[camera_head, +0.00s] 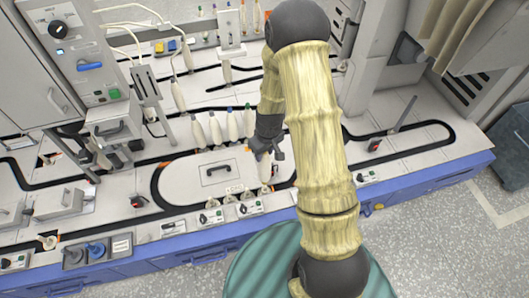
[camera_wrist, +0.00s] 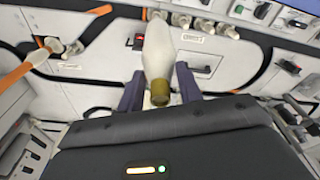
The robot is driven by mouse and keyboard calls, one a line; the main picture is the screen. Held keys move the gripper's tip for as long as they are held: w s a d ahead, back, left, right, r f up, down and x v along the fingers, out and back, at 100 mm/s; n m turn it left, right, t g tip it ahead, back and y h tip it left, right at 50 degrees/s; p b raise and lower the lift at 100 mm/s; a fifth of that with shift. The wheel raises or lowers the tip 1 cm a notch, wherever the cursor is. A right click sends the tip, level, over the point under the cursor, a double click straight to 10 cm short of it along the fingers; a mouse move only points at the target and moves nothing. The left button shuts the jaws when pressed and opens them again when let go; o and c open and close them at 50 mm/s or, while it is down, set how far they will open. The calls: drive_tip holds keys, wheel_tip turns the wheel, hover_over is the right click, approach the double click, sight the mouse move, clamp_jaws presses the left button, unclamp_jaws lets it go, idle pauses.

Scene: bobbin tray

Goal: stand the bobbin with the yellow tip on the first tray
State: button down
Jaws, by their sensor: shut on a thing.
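My gripper (camera_head: 270,150) is shut on a white bobbin (camera_wrist: 159,45). The bobbin has a dull yellow-olive end (camera_wrist: 160,93) between the two fingers, nearest the wrist camera. Its pale body points away from the palm. In the head view the held bobbin (camera_head: 265,170) hangs above the right part of the light panel inside the black track loop. Whether its lower end touches anything cannot be told. I cannot tell which part is the first tray.
Several white bobbins (camera_head: 215,130) stand in a row just left of my gripper, some with coloured tips. Small pegs (camera_head: 229,200) line the front edge. A panel with a black handle (camera_head: 216,169) lies left of the held bobbin. A control cabinet (camera_head: 75,50) stands at the back left.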

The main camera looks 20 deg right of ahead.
sight(265, 163)
drive_tip(key=shift+f+b, duration=2.45)
drive_tip(key=shift+f, duration=0.45)
drive_tip(key=shift+p, duration=0.4)
drive_tip(key=shift+f+b, duration=0.3)
drive_tip(key=shift+f, duration=0.15)
drive_tip(key=c, duration=1.2)
unclamp_jaws()
drive_tip(key=shift+c, duration=0.2)
drive_tip(key=shift+r, duration=0.1)
drive_tip(key=shift+s+d+r+p, duration=0.1)
drive_tip(key=shift+s+r+p, duration=0.1)
drive_tip(key=shift+r+p, duration=1.5)
drive_tip(key=shift+s+d+r+p, duration=0.1)
drive_tip(key=shift+s+r+p, duration=0.15)
drive_tip(key=shift+r+p, duration=1.4)
drive_tip(key=shift+s+d+r+p, duration=0.1)
drive_tip(key=shift+s+r+p, duration=0.1)
drive_tip(key=shift+r+p, duration=1.5)
drive_tip(key=shift+r+b, duration=0.35)
drive_tip(key=shift+b, duration=0.1)
